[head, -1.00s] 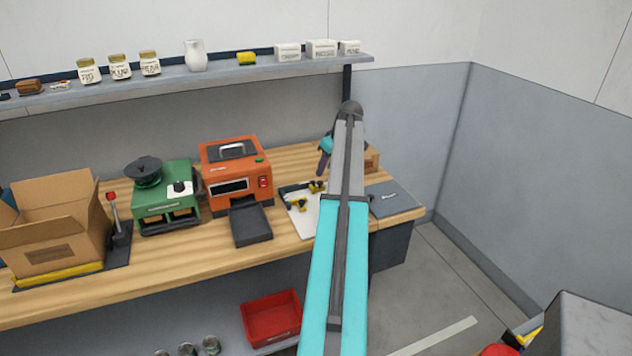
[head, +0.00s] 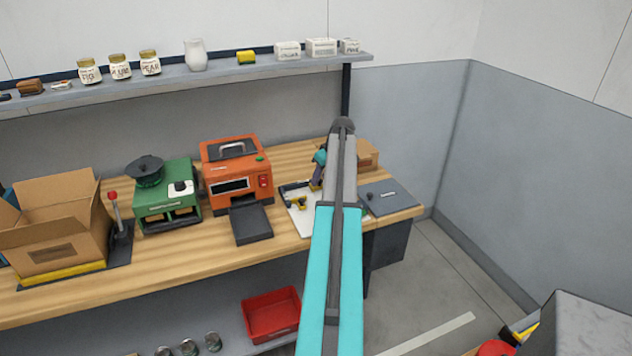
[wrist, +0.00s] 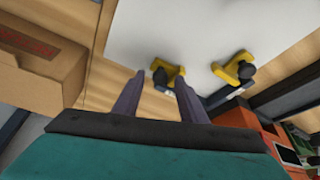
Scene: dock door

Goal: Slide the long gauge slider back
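A white board (head: 302,222) lies on the bench right of the orange machine and also fills the top of the wrist view (wrist: 195,35). On it are two yellow sliders with dark knobs. The left one in the wrist view (wrist: 174,80) appears between or just beyond my fingertips; the other (wrist: 230,72) is to its right. I cannot tell which is the long gauge slider. My gripper (wrist: 160,84) is open, with two dark fingers apart and nothing visibly held. In the head view my gripper (head: 316,182) is over the board, partly behind my arm.
The orange machine (head: 232,165) with its dark tray (head: 251,224) stands left of the board. A grey-blue flat case (head: 392,198) lies to the right. A cardboard box (wrist: 40,65) is close on the left in the wrist view. A shelf (head: 220,75) runs above the bench.

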